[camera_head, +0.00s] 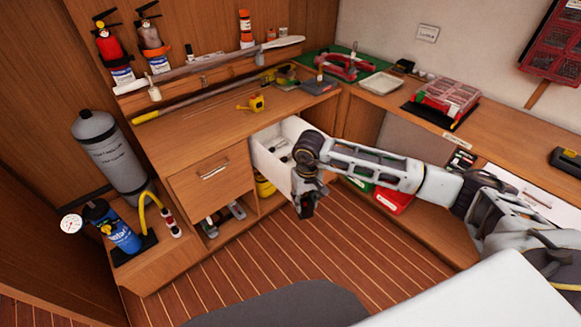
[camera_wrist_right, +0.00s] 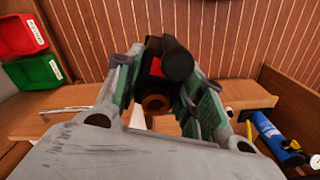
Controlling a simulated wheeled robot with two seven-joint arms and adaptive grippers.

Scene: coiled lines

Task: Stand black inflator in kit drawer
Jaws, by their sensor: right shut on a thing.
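My right gripper (camera_head: 308,196) is shut on the black inflator (camera_head: 307,209), in front of the open drawer and over the floor. In the right wrist view the black inflator (camera_wrist_right: 177,62) sits between the green-padded fingers of the right gripper (camera_wrist_right: 163,92). It has a red patch and a brownish round end that faces the camera. The kit drawer (camera_head: 266,157) is pulled out, with a white inside and a few small items in it. My right arm and gripper hide its right part. My left gripper is not in view.
A closed wooden drawer (camera_head: 212,182) is left of the open one. A grey cylinder (camera_head: 108,150) and a blue canister (camera_head: 113,228) stand further left. Red (camera_head: 394,202) and green bins are behind my right arm. The floor in front is clear.

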